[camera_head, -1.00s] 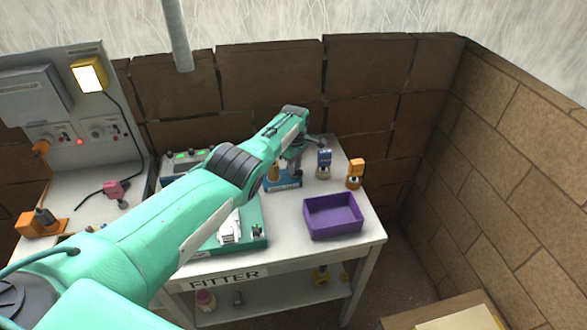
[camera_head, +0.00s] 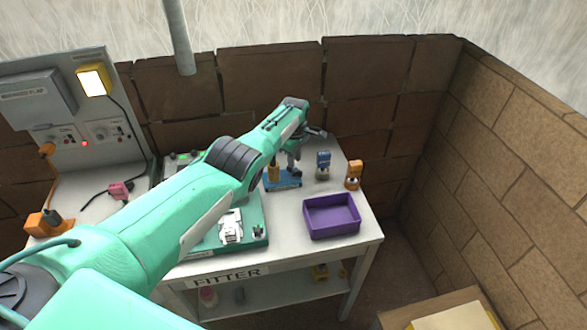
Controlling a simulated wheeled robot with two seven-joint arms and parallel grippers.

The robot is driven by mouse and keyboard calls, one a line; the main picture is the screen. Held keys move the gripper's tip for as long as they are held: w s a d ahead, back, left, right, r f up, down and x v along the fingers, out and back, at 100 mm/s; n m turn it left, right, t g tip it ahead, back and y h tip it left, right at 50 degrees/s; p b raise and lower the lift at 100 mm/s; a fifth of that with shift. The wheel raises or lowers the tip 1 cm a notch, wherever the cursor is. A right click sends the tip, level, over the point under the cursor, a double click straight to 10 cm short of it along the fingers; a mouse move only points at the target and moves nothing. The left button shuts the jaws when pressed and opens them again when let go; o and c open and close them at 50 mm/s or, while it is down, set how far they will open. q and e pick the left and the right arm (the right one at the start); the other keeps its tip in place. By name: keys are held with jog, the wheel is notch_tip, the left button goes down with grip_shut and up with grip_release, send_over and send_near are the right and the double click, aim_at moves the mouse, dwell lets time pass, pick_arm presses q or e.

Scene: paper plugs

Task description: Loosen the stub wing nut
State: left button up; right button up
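My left arm reaches across the white bench marked FITTER. Its dark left gripper (camera_head: 294,168) is at the blue stand (camera_head: 284,181) toward the back of the bench, pointing down beside a yellow upright part (camera_head: 273,171). The fingers are small and partly hidden by my arm, so I cannot tell whether they are open or shut. I cannot make out a wing nut; the stud area is too small and partly covered. My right gripper is not in view.
A purple open bin (camera_head: 332,216) stands at the bench's front right. A blue-topped piece (camera_head: 323,165) and an orange piece (camera_head: 353,175) stand behind it. A green tray (camera_head: 256,241) with white parts lies left of the bin. A brick wall (camera_head: 520,190) bounds the right.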

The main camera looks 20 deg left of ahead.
aim_at(295, 172)
pick_arm(q)
jog(key=shift+f, duration=0.2)
jog(key=shift+f+b, duration=1.8)
jog(key=shift+b, duration=0.15)
grip_shut()
grip_release()
jog(key=shift+r, duration=0.1)
